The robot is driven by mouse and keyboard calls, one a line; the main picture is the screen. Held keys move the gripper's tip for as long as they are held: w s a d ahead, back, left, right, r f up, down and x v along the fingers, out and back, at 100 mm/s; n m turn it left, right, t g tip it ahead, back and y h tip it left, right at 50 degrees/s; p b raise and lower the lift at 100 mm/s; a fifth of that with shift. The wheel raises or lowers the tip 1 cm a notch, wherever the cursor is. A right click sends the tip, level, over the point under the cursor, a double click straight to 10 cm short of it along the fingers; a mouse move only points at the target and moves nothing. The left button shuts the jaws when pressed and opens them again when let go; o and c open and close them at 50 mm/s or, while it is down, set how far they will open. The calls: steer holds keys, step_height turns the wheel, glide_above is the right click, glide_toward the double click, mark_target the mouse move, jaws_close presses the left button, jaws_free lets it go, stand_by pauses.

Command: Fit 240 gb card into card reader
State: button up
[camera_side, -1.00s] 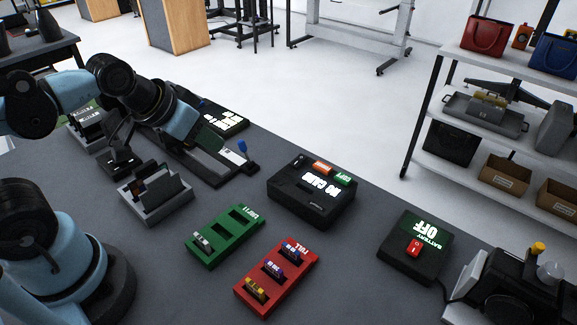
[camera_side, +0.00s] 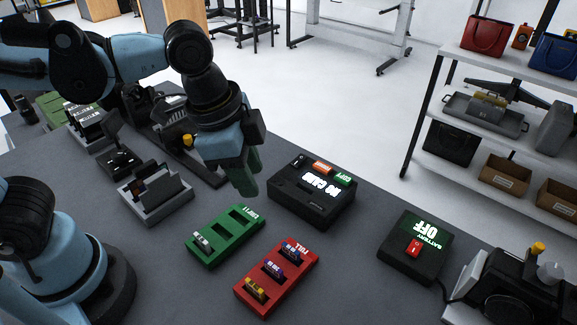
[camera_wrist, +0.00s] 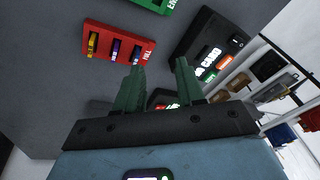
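The card reader (camera_side: 320,210) is a black box with a lit display that seems to read "NO CARD"; it also shows in the wrist view (camera_wrist: 188,45). A red tray (camera_side: 306,262) marked "FULL" holds a yellow card (camera_side: 254,289) and two blue-purple cards (camera_side: 274,271) (camera_side: 291,249); the wrist view shows the tray (camera_wrist: 108,30) too. I cannot read the capacity labels. My gripper (camera_side: 247,178) hangs above the table, left of the card reader and beyond the green tray. In the wrist view its green fingers (camera_wrist: 159,88) are apart with nothing between them.
A green tray (camera_side: 228,250) holds one pale card (camera_side: 201,239) and has empty slots. A black battery box (camera_side: 413,245) showing "OFF" with a red switch stands to the right. A grey holder (camera_side: 157,195) stands at left. The table between the red tray and battery box is clear.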

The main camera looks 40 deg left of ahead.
steer(key=s+d+m+g+y, duration=0.1)
steer(key=s+d+m+g, duration=0.1)
steer(key=s+d+m, duration=0.4)
steer(key=m, duration=0.1)
glide_above(273, 265)
steer(key=shift+f, duration=3.25)
steer(key=shift+f+g, duration=0.3)
steer(key=shift+f, duration=2.3)
steer(key=shift+c, duration=0.4)
jaws_close()
